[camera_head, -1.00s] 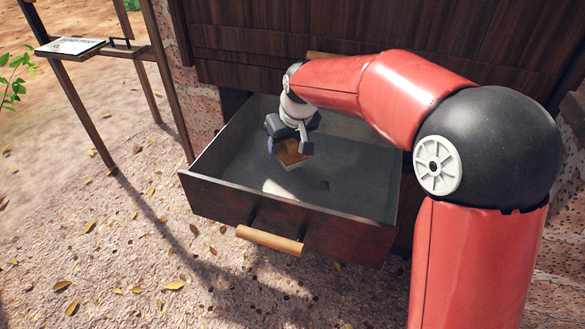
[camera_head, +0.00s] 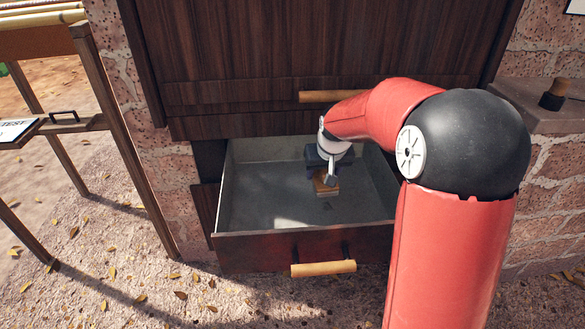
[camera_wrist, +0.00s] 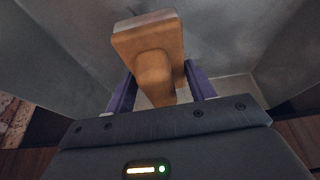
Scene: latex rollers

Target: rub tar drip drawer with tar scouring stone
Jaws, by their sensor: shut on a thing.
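The tar drip drawer (camera_head: 262,201) is pulled open below the dark wooden front, with a grey inside and a wooden handle bar (camera_head: 323,268) on its face. My gripper (camera_head: 325,172) is inside the drawer, right of its middle. It is shut on the tar scouring stone (camera_head: 326,187), an orange-brown block with a pale layer underneath. In the wrist view, the stone (camera_wrist: 150,42) has a knob (camera_wrist: 155,78) that sits between my purple fingers (camera_wrist: 160,92). The stone is close to the drawer floor; I cannot tell whether it touches. A small dark spot shows on the floor by the stone.
A wooden stand (camera_head: 125,140) with a sign board is at the left. A grey ledge (camera_head: 535,105) with a dark, wooden-topped object (camera_head: 555,93) is at the right. Another wooden bar (camera_head: 330,97) juts out above the drawer. Leaf-strewn ground lies in front.

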